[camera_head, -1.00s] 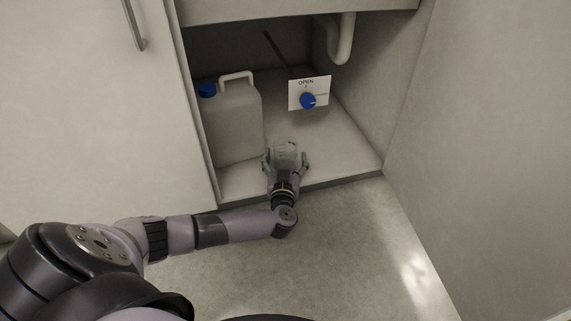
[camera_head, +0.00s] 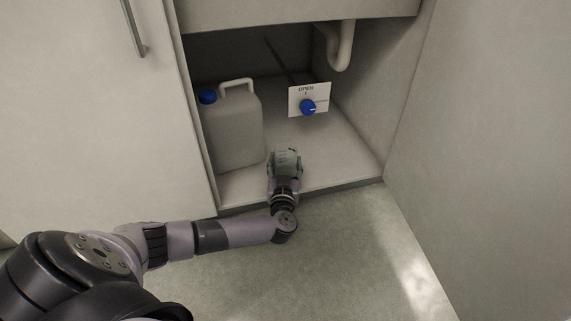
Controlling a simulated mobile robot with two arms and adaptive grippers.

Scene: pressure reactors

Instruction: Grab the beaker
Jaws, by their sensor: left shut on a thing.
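A small clear beaker (camera_head: 286,157) with faint markings stands on the cabinet floor near its front edge. My left gripper (camera_head: 285,168) reaches in from the front, and its fingers are closed on the beaker from both sides. The lower part of the beaker is hidden by the gripper. I cannot tell whether the beaker touches the cabinet floor or is slightly lifted. My right gripper is not in view.
A pale jerrycan (camera_head: 236,128) with a blue cap stands left of the beaker. Behind is a white OPEN panel (camera_head: 309,98) with a blue knob (camera_head: 308,107). A white drain pipe (camera_head: 341,48) hangs above. The cabinet floor (camera_head: 335,160) to the right is clear.

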